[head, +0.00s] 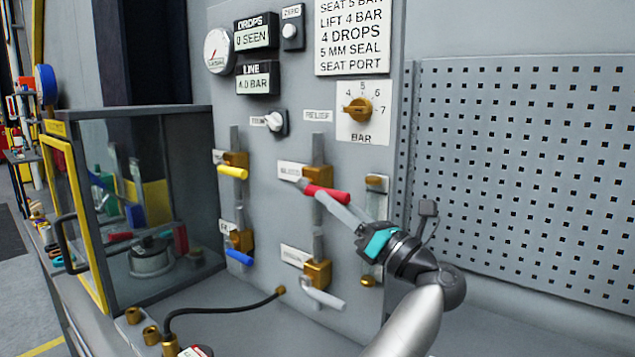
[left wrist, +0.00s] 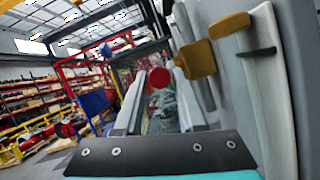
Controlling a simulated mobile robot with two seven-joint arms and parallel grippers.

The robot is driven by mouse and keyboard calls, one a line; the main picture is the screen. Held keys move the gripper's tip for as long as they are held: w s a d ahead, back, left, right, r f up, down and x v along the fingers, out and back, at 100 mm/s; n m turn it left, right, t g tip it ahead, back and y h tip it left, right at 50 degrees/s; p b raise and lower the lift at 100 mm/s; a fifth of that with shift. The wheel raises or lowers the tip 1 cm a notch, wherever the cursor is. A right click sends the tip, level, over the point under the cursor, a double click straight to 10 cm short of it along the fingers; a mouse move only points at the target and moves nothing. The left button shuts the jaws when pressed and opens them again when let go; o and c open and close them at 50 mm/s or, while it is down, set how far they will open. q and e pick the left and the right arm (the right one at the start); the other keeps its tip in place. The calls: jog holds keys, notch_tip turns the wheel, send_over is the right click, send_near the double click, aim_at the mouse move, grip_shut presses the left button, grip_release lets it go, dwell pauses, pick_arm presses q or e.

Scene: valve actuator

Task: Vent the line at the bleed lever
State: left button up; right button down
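The bleed lever (head: 325,193) has a red handle on a brass valve (head: 318,178), beside a partly covered label on the grey panel. The handle sticks out from the panel, roughly level. My left gripper (head: 335,203) reaches in from the lower right, its grey fingers at the red handle. In the left wrist view the red handle's round end (left wrist: 160,77) shows between the two spread fingers (left wrist: 158,95), with a narrow gap on each side. I cannot tell how far the fingers reach along the handle. My right gripper is in neither view.
The line display (head: 257,78) reads 4.0 BAR and the drops display (head: 255,32) 0 SEEN. A yellow lever (head: 232,172), a blue lever (head: 239,257) and a white lever (head: 322,297) are nearby. A glass cabinet (head: 150,215) stands left, a pegboard (head: 520,170) right.

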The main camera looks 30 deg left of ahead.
aim_at(317, 188)
pick_arm(q)
jog(key=x, duration=0.5)
jog(key=shift+p, duration=0.3)
grip_shut()
jog(key=shift+f, duration=0.1)
dwell(1.0)
